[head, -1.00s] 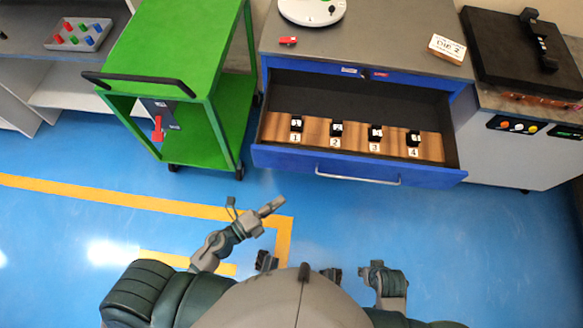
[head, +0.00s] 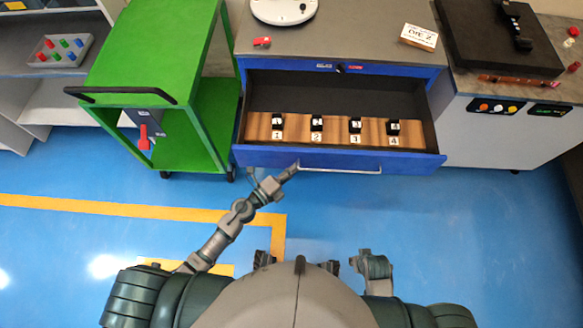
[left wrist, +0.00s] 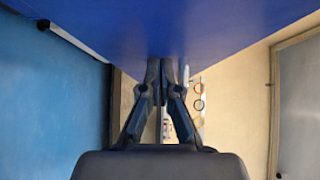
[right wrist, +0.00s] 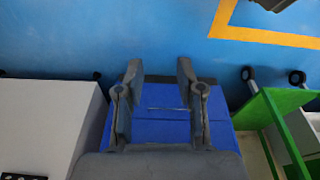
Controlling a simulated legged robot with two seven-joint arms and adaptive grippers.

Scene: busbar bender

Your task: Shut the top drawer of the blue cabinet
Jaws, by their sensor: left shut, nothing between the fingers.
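The blue cabinet (head: 250,58) stands ahead with its top drawer (head: 262,156) pulled open. The drawer has a long silver handle (head: 340,170) on its front and a wooden insert with numbered black pieces inside. My left gripper (head: 290,171) is shut and empty, with its tips at the drawer front near the left end of the handle. In the left wrist view the closed fingertips (left wrist: 168,64) are at the blue panel; I cannot tell if they touch. My right gripper (right wrist: 158,66) is open and empty, low near my body, pointing towards the blue cabinet from a distance.
A green cart (head: 150,80) with a black handle stands just left of the cabinet. A grey machine (head: 500,140) with buttons stands to the right. A red item (head: 262,42) and a label block (head: 419,37) lie on the cabinet top. The blue floor before the drawer is clear.

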